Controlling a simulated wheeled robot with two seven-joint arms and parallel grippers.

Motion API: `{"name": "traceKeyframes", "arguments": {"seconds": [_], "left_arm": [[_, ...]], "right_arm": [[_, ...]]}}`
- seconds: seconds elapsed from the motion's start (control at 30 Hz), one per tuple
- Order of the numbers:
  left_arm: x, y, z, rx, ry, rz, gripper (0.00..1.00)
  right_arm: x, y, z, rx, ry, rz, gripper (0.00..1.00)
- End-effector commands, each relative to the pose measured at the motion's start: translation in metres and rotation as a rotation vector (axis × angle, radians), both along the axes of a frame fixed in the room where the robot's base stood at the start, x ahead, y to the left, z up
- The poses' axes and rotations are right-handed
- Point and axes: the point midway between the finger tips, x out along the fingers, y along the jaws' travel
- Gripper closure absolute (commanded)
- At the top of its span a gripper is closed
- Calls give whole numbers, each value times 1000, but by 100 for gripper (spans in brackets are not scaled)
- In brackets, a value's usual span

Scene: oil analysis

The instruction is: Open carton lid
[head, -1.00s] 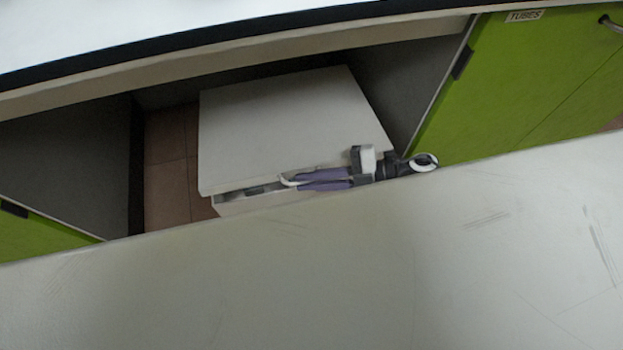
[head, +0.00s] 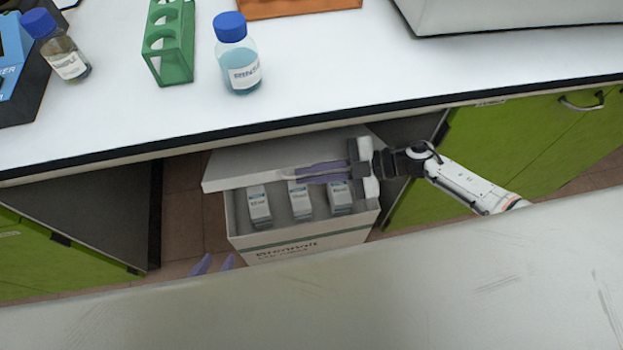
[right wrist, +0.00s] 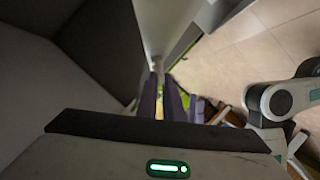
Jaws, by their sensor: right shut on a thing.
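The white carton (head: 310,245) stands on the floor in the opening under the bench, with printed text on its front. Its white lid (head: 235,170) is raised at the front and tilted back, so the inside shows. Three small labelled boxes (head: 300,201) stand inside. My right gripper (head: 298,174) comes in from the right and is shut on the lid at its front edge; the exact contact is hard to see. Its fingers also show in the right wrist view (right wrist: 161,98).
On the bench above stand a blue-capped bottle (head: 237,55), a green rack (head: 169,42) and another bottle (head: 62,50). The bench edge (head: 300,122) overhangs the carton. Green cabinets (head: 520,135) flank the opening.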

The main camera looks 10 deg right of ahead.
Motion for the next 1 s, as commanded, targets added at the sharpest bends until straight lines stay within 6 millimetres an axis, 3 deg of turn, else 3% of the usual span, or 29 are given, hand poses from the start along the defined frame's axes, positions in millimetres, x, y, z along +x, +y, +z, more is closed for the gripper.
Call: {"name": "traceKeyframes", "arguments": {"seconds": [0.4,0.53,0.83,1.0], "left_arm": [[-1,0,-2,1,5,0,69],[-1,0,-2,1,4,0,69],[0,-1,0,0,2,0,69],[1,-1,4,1,3,0,69]], "right_arm": [[7,-4,2,-6,-5,-15,100],[7,-3,2,-5,-6,-14,75],[4,-2,3,-2,-4,-7,75],[3,-14,8,-3,-4,-6,75]]}}
